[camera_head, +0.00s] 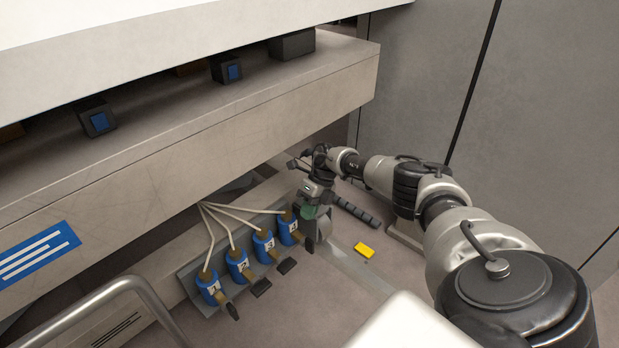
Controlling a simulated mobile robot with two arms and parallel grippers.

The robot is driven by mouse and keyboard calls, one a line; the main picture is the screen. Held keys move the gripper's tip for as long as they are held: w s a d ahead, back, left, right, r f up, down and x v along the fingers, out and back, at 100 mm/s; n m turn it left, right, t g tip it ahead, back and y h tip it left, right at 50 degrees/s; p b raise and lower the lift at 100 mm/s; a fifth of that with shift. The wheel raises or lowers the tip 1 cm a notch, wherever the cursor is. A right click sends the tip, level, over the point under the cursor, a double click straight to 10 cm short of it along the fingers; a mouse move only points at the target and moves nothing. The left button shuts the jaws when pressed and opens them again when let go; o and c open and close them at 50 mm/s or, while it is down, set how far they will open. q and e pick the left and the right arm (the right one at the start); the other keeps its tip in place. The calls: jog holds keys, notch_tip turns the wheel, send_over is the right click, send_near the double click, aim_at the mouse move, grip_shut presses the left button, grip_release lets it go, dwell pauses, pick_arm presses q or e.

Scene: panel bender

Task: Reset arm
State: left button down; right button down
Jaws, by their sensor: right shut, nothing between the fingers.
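My right arm (437,205) comes in from the lower right and reaches toward the middle of the view. My right gripper (310,240) is at its end, pointing down, shut and empty. It is just right of a row of several blue cylinders (238,266) with white labels, below the machine's beam. I cannot tell whether it touches anything there. My left gripper is not in view.
The panel bender's wide beam (190,150) crosses the upper left, with small dark blocks (228,70) in its gap. A yellow block (364,250) lies on the floor. A metal rail (120,288) curves at lower left. Grey panels (550,120) stand at right.

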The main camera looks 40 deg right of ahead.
jog(key=shift+d+r, duration=0.2)
jog(key=shift+d, duration=0.05)
jog(key=shift+a, duration=0.1)
dwell(0.3)
